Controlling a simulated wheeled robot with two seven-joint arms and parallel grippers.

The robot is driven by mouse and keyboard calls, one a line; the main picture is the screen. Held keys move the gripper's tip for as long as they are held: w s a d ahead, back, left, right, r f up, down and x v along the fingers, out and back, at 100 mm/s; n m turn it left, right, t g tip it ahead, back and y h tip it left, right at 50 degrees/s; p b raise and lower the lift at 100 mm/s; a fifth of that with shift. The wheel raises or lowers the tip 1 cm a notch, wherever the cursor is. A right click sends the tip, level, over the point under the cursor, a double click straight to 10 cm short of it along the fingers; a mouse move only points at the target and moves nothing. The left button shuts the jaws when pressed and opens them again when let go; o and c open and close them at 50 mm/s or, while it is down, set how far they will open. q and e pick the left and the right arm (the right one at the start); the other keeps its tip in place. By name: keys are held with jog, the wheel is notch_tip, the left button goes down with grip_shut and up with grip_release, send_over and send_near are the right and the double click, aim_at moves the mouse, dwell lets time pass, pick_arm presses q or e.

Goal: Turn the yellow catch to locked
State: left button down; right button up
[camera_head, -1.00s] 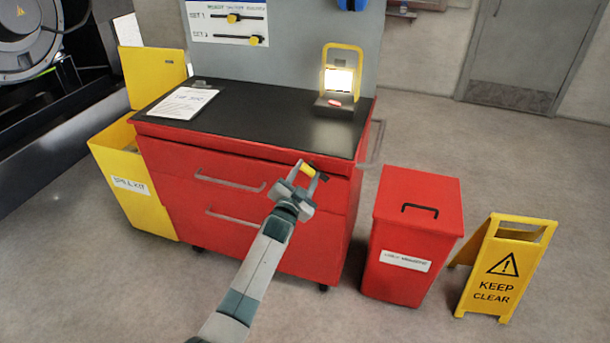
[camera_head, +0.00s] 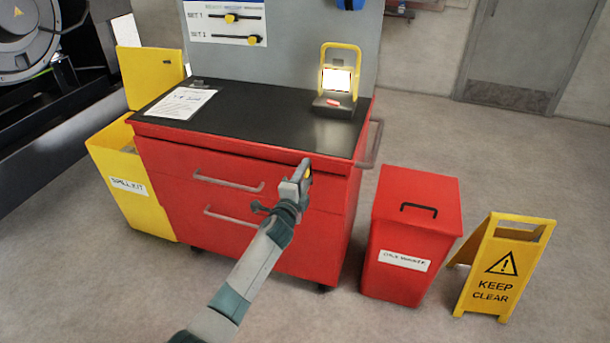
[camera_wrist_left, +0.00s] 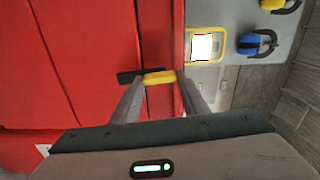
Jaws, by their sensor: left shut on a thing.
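The yellow catch (camera_wrist_left: 160,77) is on the front of the red tool cabinet (camera_head: 165,165), near its upper right corner. It has a dark plate (camera_wrist_left: 126,77) beside it in the left wrist view. My left gripper (camera_head: 305,172) is at the catch, with its two fingers on either side of it. The fingers are shut on the catch. In the head view the gripper hides most of the catch, and only a little yellow shows. I cannot tell which position it is in. My right gripper is not in view.
A lit work lamp (camera_head: 337,82) and a paper sheet (camera_head: 178,104) are on the black top. Drawer handles (camera_head: 228,184) stick out below. A red bin (camera_head: 412,240) and a yellow sign (camera_head: 503,265) stand at right, a yellow spill kit box (camera_head: 128,205) at left.

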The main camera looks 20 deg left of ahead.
pick_arm(q)
jog(key=shift+m, duration=0.5)
jog(key=c, duration=1)
grip_release()
jog(key=shift+c, duration=0.2)
jog(key=s, duration=1.7)
jog(key=shift+s+a, duration=0.2)
jog(key=shift+a, duration=0.1)
jog(key=shift+f, duration=0.1)
